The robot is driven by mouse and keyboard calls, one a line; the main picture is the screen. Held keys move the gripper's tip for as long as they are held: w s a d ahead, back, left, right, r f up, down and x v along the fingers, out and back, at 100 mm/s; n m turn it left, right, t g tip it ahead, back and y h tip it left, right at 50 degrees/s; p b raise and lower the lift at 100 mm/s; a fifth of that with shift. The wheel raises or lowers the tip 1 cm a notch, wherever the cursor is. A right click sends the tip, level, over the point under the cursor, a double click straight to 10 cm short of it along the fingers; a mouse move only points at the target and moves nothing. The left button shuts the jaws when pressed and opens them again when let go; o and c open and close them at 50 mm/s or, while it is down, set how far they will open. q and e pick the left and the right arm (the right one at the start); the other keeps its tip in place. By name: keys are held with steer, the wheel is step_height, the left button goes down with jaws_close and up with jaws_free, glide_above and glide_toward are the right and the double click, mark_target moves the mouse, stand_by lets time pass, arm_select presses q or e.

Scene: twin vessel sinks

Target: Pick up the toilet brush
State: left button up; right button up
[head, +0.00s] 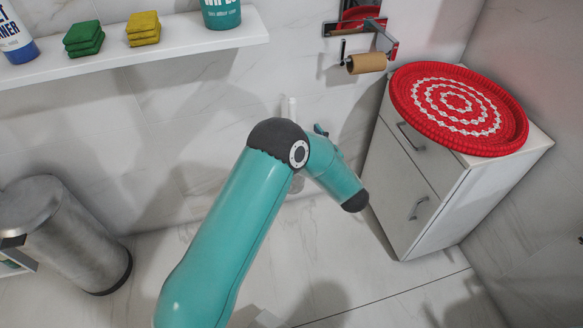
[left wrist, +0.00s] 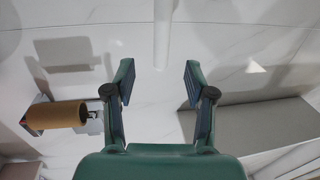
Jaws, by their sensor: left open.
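A slim white upright rod (head: 288,108), which looks like the toilet brush handle, shows against the wall just above my left arm's dark joint in the head view. Its lower part is hidden behind my arm. In the left wrist view a white rod (left wrist: 163,32) comes down from the top edge and ends between and beyond the fingertips. My left gripper (left wrist: 158,80) is open and empty, its two fingers apart with the rod lined up with the gap. In the head view the left gripper is mostly hidden behind my arm. My right gripper is not in view.
A white cabinet (head: 415,190) with a red-and-white round mat (head: 458,103) stands at the right. A cardboard roll (head: 367,63) sits on a wall holder above. A metal bin (head: 75,230) stands at the left, below a shelf (head: 130,58) with sponges and bottles.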

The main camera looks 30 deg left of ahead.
mark_target(294, 116)
arm_select(q)
steer(key=x, duration=0.5)
steer(key=shift+b, duration=0.35)
steer(key=b+x, duration=0.2)
steer(key=x, duration=0.2)
steer(key=shift+a, duration=0.25)
steer(key=shift+w+a+r, duration=0.1)
steer(key=shift+w+a, duration=0.2)
steer(key=shift+a, duration=0.05)
jaws_close()
